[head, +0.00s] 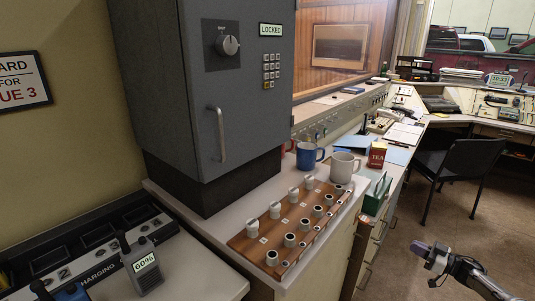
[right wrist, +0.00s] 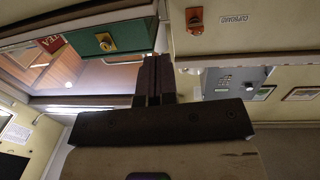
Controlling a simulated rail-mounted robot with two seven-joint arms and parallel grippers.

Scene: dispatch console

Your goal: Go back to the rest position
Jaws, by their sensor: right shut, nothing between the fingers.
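My right gripper (head: 424,250) is at the lower right of the head view, over the floor and to the right of the counter, apart from everything. Its dark fingers (right wrist: 153,80) are together at the middle of the right wrist view, with nothing seen between them. My left gripper does not show in either view.
A wooden rack (head: 262,243) with several knobs and sockets lies on the counter by the grey locked cabinet (head: 190,120). A blue mug (head: 307,156), white mug (head: 343,167), red tea tin (head: 377,157) and green box (head: 375,196) stand near its edge. A black chair (head: 455,165) is beyond my right gripper.

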